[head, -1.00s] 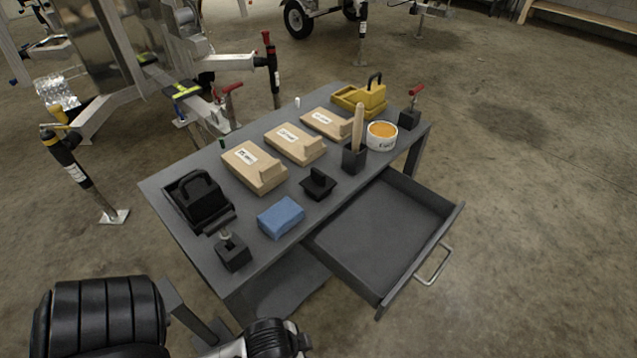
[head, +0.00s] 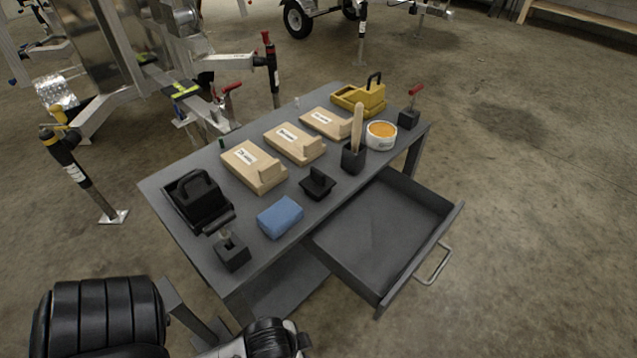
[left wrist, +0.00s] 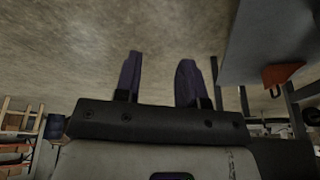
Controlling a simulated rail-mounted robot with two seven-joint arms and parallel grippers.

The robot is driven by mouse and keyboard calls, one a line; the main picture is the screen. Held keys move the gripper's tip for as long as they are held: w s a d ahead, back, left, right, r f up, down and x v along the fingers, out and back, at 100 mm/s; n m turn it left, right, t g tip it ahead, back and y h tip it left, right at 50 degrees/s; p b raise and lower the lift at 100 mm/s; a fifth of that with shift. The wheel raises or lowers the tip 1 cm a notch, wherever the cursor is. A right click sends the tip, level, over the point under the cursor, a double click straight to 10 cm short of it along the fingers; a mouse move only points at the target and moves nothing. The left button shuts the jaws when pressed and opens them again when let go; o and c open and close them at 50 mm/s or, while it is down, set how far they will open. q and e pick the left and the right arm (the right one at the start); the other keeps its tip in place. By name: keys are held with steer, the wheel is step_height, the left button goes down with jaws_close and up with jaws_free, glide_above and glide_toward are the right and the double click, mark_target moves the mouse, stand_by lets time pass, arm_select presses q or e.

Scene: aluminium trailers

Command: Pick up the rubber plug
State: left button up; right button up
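A black piece with a square flange and an upright grip (head: 318,183), which looks like the rubber plug, sits on the grey workbench (head: 160,190) near its front edge. It stands right of a blue block and in front of the wooden blocks. My left gripper (left wrist: 158,68) shows in the left wrist view with its two dark fingers apart and nothing between them. Neither gripper shows in the head view, where only dark parts of my own body are at the bottom. The plug cannot be made out in the left wrist view.
The blue block (head: 280,217) and a black holder (head: 353,158) with a wooden handle flank the plug. An open empty drawer (head: 375,240) juts out below the bench front. A black caddy (head: 197,200), yellow caddy (head: 360,97) and orange-filled tub (head: 381,135) also stand there.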

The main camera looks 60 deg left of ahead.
arm_select(q)
steer(key=shift+o, duration=0.4)
steer(key=shift+d, duration=0.1)
steer(key=o, duration=1.1)
